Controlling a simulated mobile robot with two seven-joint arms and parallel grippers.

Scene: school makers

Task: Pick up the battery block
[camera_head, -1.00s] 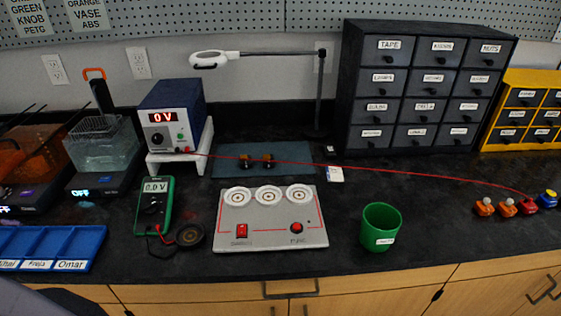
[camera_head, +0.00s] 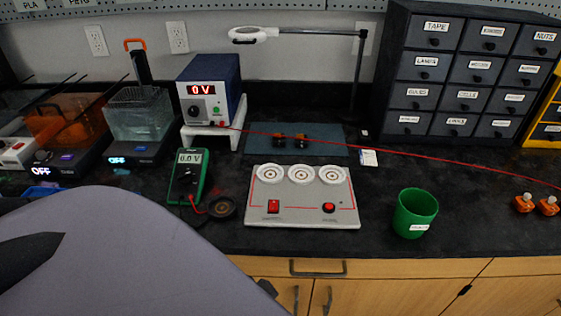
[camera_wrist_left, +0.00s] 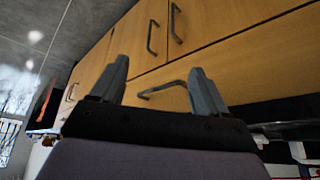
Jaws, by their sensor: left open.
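Two small black-and-orange blocks (camera_head: 280,140) (camera_head: 301,141) sit side by side on the blue-grey mat (camera_head: 335,140) behind the grey panel. They look like batteries, but no label is readable, so I cannot tell which thing is the battery block. My left gripper (camera_wrist_left: 160,88) is open and empty in the left wrist view, its two fingers apart in front of wooden cabinet doors. In the head view my left arm covers the lower left, and its fingers do not show clearly. My right gripper is not in view.
A grey panel (camera_head: 300,213) with three round sockets stands on the black bench. A power supply (camera_head: 205,95), green multimeter (camera_head: 187,175), green cup (camera_head: 414,212) and drawer cabinet (camera_head: 460,75) surround it. A red wire (camera_head: 440,163) crosses rightward. Orange bulb blocks (camera_head: 524,203) sit far right.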

